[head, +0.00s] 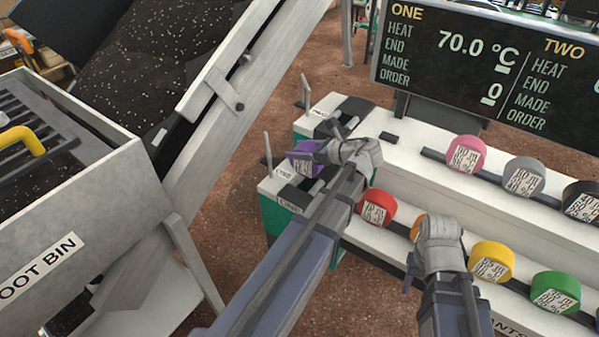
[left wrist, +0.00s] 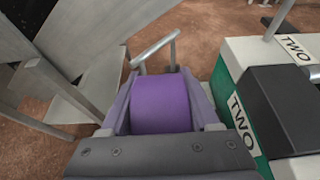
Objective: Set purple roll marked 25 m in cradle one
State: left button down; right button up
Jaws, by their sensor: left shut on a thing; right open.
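The purple roll (head: 302,162) is at the left end of the white bench in the head view, partly hidden by my left gripper; its marking cannot be read. My left gripper (head: 318,151) is shut on it. In the left wrist view the purple roll (left wrist: 162,104) lies between the two fingers, left of a green and white unit (left wrist: 222,95) labelled TWO.
A red roll (head: 377,208), yellow roll (head: 491,262) and green roll (head: 556,292) stand on the lower rail. Pink (head: 466,154) and grey (head: 524,176) rolls stand on the upper one. A thin metal post (head: 268,152) rises near the purple roll. The ROOT BIN (head: 70,215) is at left.

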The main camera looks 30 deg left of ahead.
pick_arm(q)
jog(key=shift+f+b, duration=2.1)
jog(key=shift+f, duration=0.55)
jog(key=shift+r, duration=0.15)
pick_arm(e)
notch_tip(320, 180, down, 5)
jog(key=shift+r, duration=0.1)
pick_arm(q)
jog(key=shift+c, duration=0.6)
grip_release()
pick_arm(e)
jog(key=shift+f, duration=0.2)
pick_arm(q)
jog(key=shift+r, duration=0.1)
jog(key=p+v, duration=0.5)
jog(key=v, duration=0.7)
pick_arm(e)
jog(key=shift+r, duration=2.45)
